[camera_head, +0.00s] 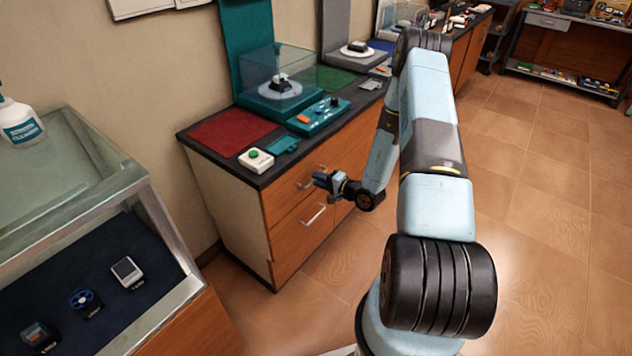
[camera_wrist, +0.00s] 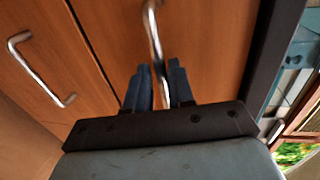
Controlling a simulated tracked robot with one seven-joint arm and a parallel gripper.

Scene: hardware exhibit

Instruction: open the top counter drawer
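The top counter drawer (camera_head: 281,204) has a wooden front and sits closed, under the dark worktop. Its metal bar handle (camera_wrist: 153,25) runs down between my gripper's two dark blue fingers in the wrist view. My gripper (camera_wrist: 160,85) looks open around the handle, with small gaps beside the bar; firm contact on both sides does not show. In the head view my gripper (camera_head: 319,181) is at the top drawer's front and hides part of the handle. The lower drawer's handle (camera_head: 313,216) is below it and also shows in the wrist view (camera_wrist: 40,68).
A glass showcase (camera_head: 160,225) stands at the left. Tiled floor (camera_head: 545,200) is free at the right.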

